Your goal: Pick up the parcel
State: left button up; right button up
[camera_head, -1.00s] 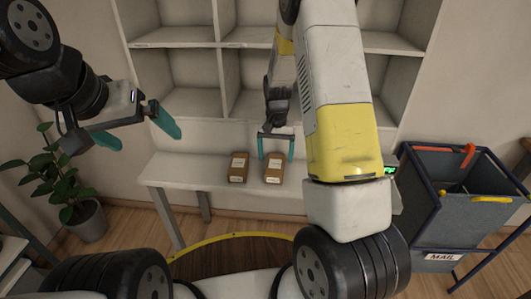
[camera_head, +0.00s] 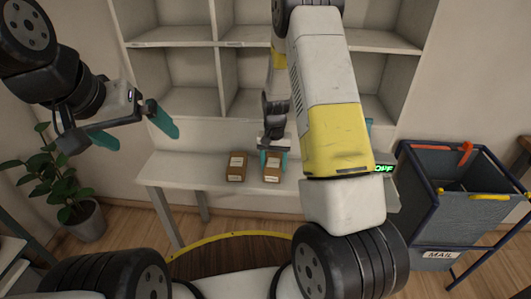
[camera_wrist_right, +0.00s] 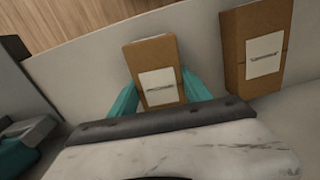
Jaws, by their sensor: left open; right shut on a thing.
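Two brown parcels with white labels stand side by side on the white bench. The right parcel (camera_head: 272,174) is between the teal fingers of my right gripper (camera_head: 273,158), which is shut on it. In the right wrist view this parcel (camera_wrist_right: 150,58) sits between the two fingers (camera_wrist_right: 160,95). The other parcel (camera_head: 236,168) stands just to its left, apart from the gripper; it also shows in the right wrist view (camera_wrist_right: 258,35). My left gripper (camera_head: 135,130) is open and empty in the air at the left, away from both parcels.
The white bench (camera_head: 180,168) stands below a white pigeonhole shelf (camera_head: 216,44). A grey mail cart (camera_head: 450,205) stands at the right, with orange and yellow handles. A potted plant (camera_head: 75,190) is at the left. A dark device with a green display (camera_head: 383,168) is right of the parcels.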

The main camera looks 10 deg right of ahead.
aim_at(273, 162)
jog(key=shift+r, duration=0.1)
jog(key=shift+r, duration=0.5)
notch_tip(273, 162, up, 2)
jog(key=shift+r, duration=0.15)
jog(key=s+d, duration=0.2)
jog(key=s, duration=0.5)
jog(key=s+d+r, duration=0.1)
jog(key=s, duration=0.7)
jog(key=shift+s+d+r, duration=0.25)
jog(key=shift+s+d, duration=0.05)
jog(key=shift+d, duration=0.1)
